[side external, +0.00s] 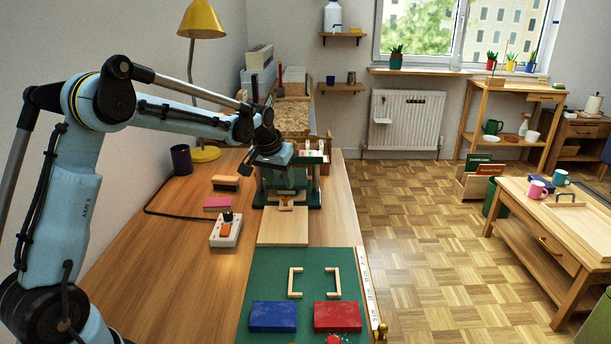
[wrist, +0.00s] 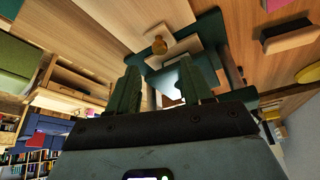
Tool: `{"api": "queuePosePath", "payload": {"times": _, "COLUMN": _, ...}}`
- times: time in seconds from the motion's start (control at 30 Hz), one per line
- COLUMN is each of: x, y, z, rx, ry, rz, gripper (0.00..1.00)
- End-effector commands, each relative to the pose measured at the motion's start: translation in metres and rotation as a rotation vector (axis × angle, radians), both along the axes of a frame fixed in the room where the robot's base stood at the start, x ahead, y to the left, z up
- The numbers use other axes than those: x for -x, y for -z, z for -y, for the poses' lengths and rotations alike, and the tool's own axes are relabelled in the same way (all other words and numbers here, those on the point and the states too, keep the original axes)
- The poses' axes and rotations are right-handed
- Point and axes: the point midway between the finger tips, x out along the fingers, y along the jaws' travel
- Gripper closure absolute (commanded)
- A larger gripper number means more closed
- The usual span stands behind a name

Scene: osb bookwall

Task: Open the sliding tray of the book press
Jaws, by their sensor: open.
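The green book press (side external: 315,190) stands at the far end of the workbench. A small wooden knob (side external: 286,203) is at its front, low down, on a pale wooden front piece that I take to be the sliding tray. The knob also shows in the wrist view (wrist: 160,44), just beyond my fingertips. My gripper (side external: 270,160) is above the press, pointing down. In the wrist view its two dark green fingers (wrist: 158,70) are spread with nothing between them. They are apart from the knob. How far the tray is out, I cannot tell.
A pale wooden board (side external: 284,232) lies in front of the press. Nearer are a green mat (side external: 265,280) with wooden brackets, a blue book (side external: 273,317) and a red book (side external: 337,317). The bench's left front is clear.

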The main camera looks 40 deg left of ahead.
Motion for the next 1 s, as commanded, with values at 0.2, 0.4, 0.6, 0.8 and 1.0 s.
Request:
{"api": "queuePosePath", "payload": {"times": 0.2, "x": -0.013, "y": 0.034, "z": -0.005, "rx": 0.000, "ry": 0.000, "rz": 0.000, "gripper": 0.50}}
{"api": "queuePosePath", "payload": {"times": 0.4, "x": -0.020, "y": 0.052, "z": -0.008, "rx": 0.000, "ry": 0.000, "rz": 0.000, "gripper": 0.50}}
{"api": "queuePosePath", "payload": {"times": 0.6, "x": -0.022, "y": 0.058, "z": -0.009, "rx": 0.000, "ry": 0.000, "rz": 0.000, "gripper": 0.50}}
{"api": "queuePosePath", "payload": {"times": 0.8, "x": -0.022, "y": 0.058, "z": -0.009, "rx": 0.000, "ry": 0.001, "rz": 0.000, "gripper": 0.50}}
{"api": "queuePosePath", "payload": {"times": 1.0, "x": -0.022, "y": 0.058, "z": -0.009, "rx": 0.000, "ry": 0.001, "rz": 0.000, "gripper": 0.76}}
